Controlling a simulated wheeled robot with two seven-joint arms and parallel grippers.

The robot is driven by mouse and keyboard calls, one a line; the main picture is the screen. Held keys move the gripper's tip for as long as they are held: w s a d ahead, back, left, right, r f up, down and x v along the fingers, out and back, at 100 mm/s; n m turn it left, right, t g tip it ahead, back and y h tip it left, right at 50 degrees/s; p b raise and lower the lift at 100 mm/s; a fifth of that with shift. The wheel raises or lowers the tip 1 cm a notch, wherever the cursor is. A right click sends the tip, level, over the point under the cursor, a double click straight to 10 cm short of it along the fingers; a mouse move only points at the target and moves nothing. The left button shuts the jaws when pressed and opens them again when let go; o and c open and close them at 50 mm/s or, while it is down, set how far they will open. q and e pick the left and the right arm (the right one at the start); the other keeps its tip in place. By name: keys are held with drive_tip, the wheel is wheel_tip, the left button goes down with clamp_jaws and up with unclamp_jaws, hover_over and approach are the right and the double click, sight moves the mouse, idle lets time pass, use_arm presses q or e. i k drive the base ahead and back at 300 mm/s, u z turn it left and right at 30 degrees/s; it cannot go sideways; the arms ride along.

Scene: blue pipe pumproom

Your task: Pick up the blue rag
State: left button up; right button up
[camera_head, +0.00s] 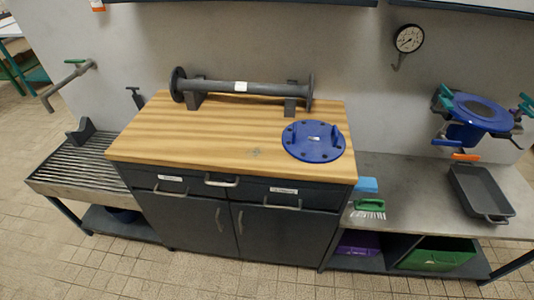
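A small light blue folded piece (367,184), which looks like the blue rag, lies on the grey right-hand bench (410,193). It is close to the right side of the wooden-topped cabinet, just behind a green brush. It is too small to make out its folds. Neither of my grippers shows in the head view.
The green brush (369,206) has white bristles. A dark tray (480,192) and a blue flanged fitting (474,117) with clamps stand further right. A blue flange disc (313,141) and a grey pipe (241,87) occupy the wooden top (200,140). Bench space between rag and tray is clear.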

sight(365, 185)
drive_tip(key=z, duration=2.65)
drive_tip(key=i, duration=1.7)
drive_tip(key=u, duration=1.85)
